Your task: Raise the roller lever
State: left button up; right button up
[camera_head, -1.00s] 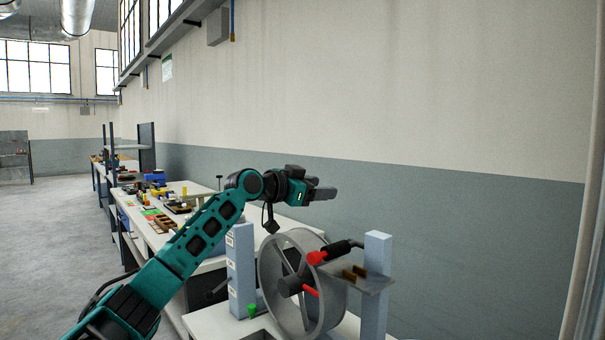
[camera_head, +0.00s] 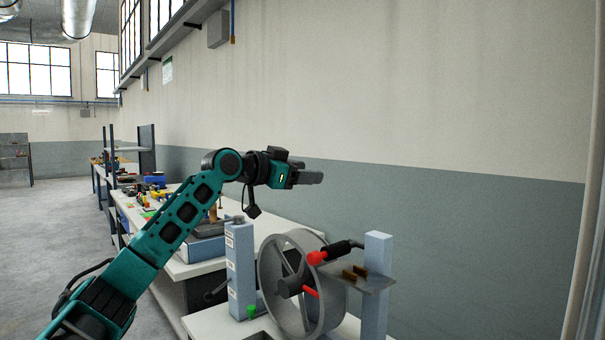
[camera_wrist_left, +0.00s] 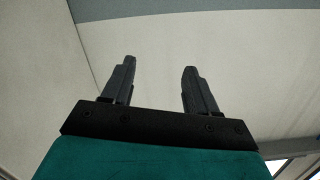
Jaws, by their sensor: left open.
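A large grey drum roller (camera_head: 318,280) stands between two light blue-grey posts on a white bench. A black lever (camera_head: 340,249) with a red knob (camera_head: 317,258) lies across its upper right side, beside a grey plate. A short red rod (camera_head: 311,293) sticks out near the hub; I cannot tell for sure which part is the roller lever. My left gripper (camera_head: 314,177) is above the roller, pointing right, apart from it. In the left wrist view the left gripper (camera_wrist_left: 159,66) is open and empty, with only wall behind. My right gripper is not in view.
The left post (camera_head: 240,270) and right post (camera_head: 376,285) flank the roller. A long bench (camera_head: 285,222) with several items runs behind, along the wall. The air above the roller is clear.

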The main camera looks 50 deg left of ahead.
pick_arm(q)
jog(key=s+a+r+b, duration=0.1)
jog(key=s+b, duration=0.6)
jog(key=s, duration=0.5)
jog(key=shift+s+r, duration=0.35)
jog(key=shift+s, duration=0.05)
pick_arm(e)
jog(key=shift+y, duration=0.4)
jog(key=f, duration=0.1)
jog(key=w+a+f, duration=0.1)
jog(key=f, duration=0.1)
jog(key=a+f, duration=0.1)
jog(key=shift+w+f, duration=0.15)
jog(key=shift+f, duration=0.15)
